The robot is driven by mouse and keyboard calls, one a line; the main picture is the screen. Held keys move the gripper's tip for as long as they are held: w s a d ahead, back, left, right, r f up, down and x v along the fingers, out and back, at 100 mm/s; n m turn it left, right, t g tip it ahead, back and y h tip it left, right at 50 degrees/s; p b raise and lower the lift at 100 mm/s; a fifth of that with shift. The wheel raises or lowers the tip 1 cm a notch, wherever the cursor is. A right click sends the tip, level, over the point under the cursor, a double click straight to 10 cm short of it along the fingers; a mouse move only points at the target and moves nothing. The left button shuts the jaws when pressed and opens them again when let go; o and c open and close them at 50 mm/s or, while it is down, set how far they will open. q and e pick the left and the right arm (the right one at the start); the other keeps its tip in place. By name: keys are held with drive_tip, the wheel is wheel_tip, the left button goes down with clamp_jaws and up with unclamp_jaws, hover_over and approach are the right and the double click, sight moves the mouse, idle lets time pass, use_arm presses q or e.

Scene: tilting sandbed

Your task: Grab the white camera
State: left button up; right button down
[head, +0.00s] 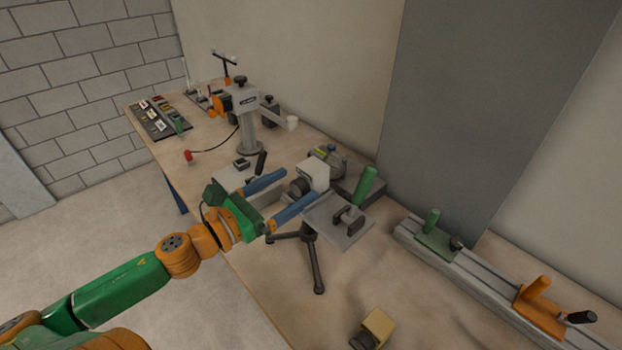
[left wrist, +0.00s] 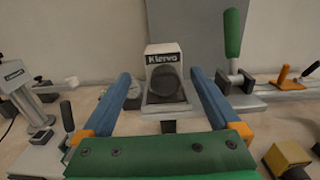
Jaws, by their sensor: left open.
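The white camera (head: 316,174) has a dark round lens and faces my left arm. In the left wrist view the camera (left wrist: 163,52) shows a dark "Kiervo" label above its lens. A black tripod (head: 314,262) stands below it; the join between them is hidden. My left gripper (head: 304,183) is open, with its two blue fingers pointing toward the camera. In the left wrist view the gripper's fingers (left wrist: 160,75) lie one on each side of the camera, with gaps visible. I cannot tell whether the tips reach past its front. My right gripper is not in view.
A grey plate with a green-handled clamp (head: 364,187) stands close right of the camera. A grey stand (head: 248,125) is at the back left. A yellow block (head: 376,328) lies at the front. A metal rail (head: 470,275) runs along the right.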

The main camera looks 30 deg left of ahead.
sight(304, 182)
use_arm(q)
drive_tip(key=x, duration=0.5)
drive_tip(key=shift+d+f+p, duration=0.1)
drive_tip(key=shift+d+p, duration=0.25)
drive_tip(key=shift+s, duration=0.1)
drive_tip(key=shift+c, duration=0.2)
clamp_jaws()
